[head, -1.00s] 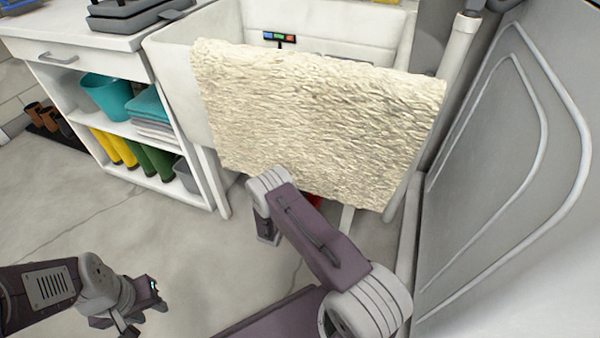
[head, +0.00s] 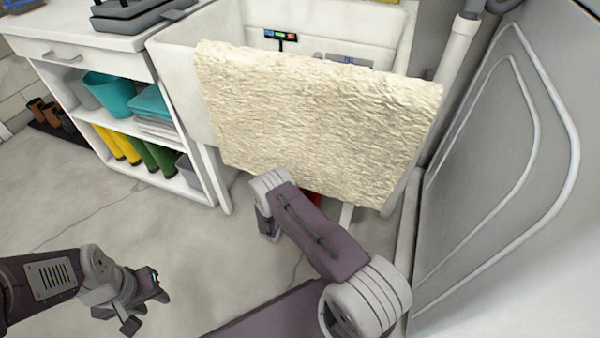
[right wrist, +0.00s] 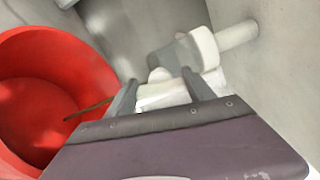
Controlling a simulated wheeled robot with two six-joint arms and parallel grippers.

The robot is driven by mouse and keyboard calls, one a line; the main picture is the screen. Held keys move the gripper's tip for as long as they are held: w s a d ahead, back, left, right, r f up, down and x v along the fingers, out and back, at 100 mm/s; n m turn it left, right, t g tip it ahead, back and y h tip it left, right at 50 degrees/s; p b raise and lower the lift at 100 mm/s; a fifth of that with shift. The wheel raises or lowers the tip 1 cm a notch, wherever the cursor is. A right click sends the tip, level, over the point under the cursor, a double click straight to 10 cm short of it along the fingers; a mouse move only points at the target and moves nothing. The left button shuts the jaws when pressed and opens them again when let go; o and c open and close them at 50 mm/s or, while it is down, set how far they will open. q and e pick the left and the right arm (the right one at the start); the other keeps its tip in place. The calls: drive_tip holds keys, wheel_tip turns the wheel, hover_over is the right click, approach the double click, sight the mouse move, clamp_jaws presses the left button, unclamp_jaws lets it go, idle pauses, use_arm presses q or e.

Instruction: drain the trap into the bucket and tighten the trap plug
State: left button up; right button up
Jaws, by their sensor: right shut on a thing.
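In the right wrist view the red bucket (right wrist: 30,85) stands at the left, partly hidden by my gripper. The trap, a grey pipe bend (right wrist: 172,60) with a white elbow (right wrist: 203,45), runs to the wall. My right gripper (right wrist: 160,95) is shut on a white piece that looks like the trap plug (right wrist: 160,96), below the grey bend. A thin dark brownish streak (right wrist: 85,110) crosses the bucket's opening. In the head view a towel hides the trap and my right gripper; a sliver of red bucket (head: 315,198) shows. My left gripper (head: 148,303) hangs over bare floor; its jaws are unclear.
A cream towel (head: 315,120) hangs over the front of the white sink (head: 180,60). A white shelf unit (head: 160,175) with boots and a teal bucket (head: 108,95) stands left. A grey panel (head: 500,180) closes the right side.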

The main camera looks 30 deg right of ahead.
drive_tip(key=shift+s+f, duration=0.1)
idle(0.5)
drive_tip(key=o, duration=1.4)
drive_tip(key=shift+a, duration=0.15)
drive_tip(key=p+v, duration=0.5)
drive_tip(key=v, duration=0.3)
drive_tip(key=shift+s+a, duration=0.25)
drive_tip(key=shift+s, duration=0.1)
